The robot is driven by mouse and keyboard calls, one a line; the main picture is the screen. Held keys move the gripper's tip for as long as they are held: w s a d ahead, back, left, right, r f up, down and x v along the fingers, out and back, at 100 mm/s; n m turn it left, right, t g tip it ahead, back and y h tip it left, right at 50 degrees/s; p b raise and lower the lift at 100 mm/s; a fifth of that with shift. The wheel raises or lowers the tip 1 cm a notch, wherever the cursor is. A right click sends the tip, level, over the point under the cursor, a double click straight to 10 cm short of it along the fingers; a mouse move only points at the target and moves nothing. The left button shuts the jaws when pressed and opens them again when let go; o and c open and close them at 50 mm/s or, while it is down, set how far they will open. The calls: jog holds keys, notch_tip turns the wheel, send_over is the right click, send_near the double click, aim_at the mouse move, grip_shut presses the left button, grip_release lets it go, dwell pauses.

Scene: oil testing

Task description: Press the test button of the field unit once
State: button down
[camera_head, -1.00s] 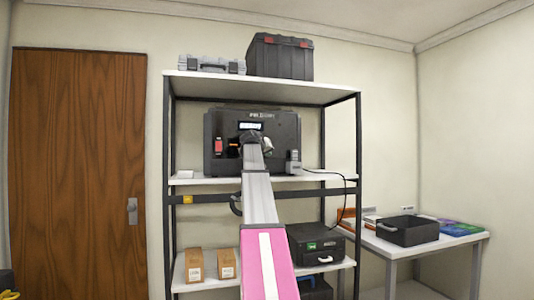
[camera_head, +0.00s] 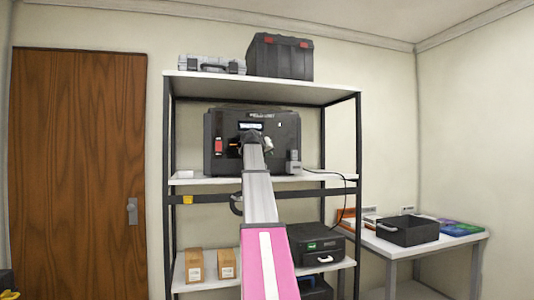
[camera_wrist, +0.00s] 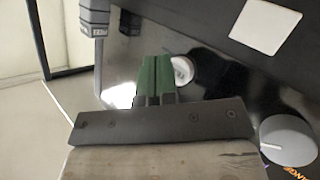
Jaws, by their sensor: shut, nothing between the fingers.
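The field unit (camera_head: 285,133) is a black case standing open on the middle shelf, with a small lit display (camera_head: 250,126) near its top. My gripper is in front of its panel in the head view, and my arm hides the panel's lower middle. In the wrist view, my gripper's green fingertips (camera_wrist: 158,74) are together with nothing between them. A round, pale-rimmed button-like part (camera_wrist: 182,70) is just right of the fingertips. I cannot tell whether it is the test button or whether the fingers touch the unit.
A grey knob-like part (camera_wrist: 288,138) is at the right of the wrist view, and a grey block (camera_wrist: 95,15) at its top left. A red part (camera_head: 218,146) is on the unit's left. Shelf posts (camera_head: 358,150) stand either side. A black cable (camera_head: 345,200) hangs at the right.

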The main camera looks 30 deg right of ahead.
jog(key=shift+s, duration=0.2)
jog(key=s, duration=0.2)
jog(key=s+a, duration=0.1)
jog(key=s, duration=0.1)
jog(key=shift+s+a, duration=0.1)
jog(key=shift+s, duration=0.3)
jog(key=shift+a, duration=0.1)
dwell(0.9)
